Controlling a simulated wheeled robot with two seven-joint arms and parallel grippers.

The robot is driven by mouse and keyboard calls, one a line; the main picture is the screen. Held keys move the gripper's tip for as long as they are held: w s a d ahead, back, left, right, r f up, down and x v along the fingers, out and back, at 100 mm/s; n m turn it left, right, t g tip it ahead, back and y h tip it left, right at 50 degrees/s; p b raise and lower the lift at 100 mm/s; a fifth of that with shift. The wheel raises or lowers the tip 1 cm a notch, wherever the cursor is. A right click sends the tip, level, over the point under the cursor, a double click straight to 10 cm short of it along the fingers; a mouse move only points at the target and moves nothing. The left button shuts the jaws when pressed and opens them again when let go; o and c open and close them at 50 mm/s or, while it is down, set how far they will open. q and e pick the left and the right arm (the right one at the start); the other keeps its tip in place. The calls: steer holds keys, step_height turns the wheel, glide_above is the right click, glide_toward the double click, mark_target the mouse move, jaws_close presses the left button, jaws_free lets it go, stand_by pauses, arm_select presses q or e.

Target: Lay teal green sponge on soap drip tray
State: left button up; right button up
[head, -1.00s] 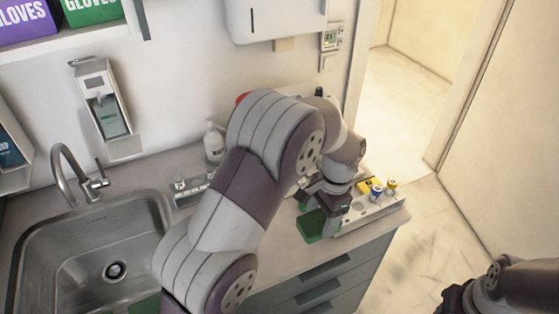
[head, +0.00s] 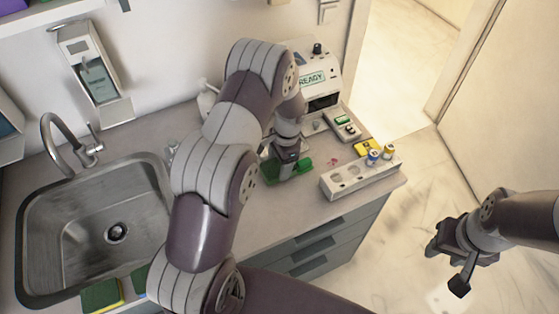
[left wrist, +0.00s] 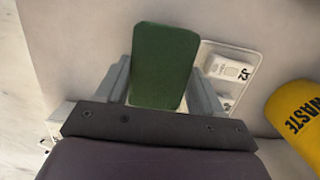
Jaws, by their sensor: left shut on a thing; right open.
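The teal green sponge (head: 297,171) is in my left gripper (head: 286,160), low over the counter right of the sink. In the left wrist view the green sponge (left wrist: 163,65) stands between the two grey fingers. I cannot tell whether it touches the counter. A wall dispenser (head: 95,75) hangs behind the sink, with a pale tray-like ledge (head: 108,114) below it, which looks like the soap drip tray. It is well left of my left gripper, and its upper surface looks empty. My right gripper (head: 448,266) is open and empty over the floor at the right.
The steel sink (head: 75,225) and its tap (head: 60,155) lie below the dispenser. A yellow-green sponge (head: 101,295) lies at its front edge. A device reading READY (head: 312,78) and a white holder block (head: 350,182) stand around my left gripper. A yellow WASTE item (left wrist: 295,115) is close by.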

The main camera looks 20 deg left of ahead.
arm_select(q)
steer(key=shift+d+f, duration=0.1)
steer(key=shift+f, duration=0.35)
steer(key=shift+w+f, duration=0.1)
steer(key=shift+f, duration=0.4)
steer(key=o, duration=1)
steer(key=shift+r, duration=0.15)
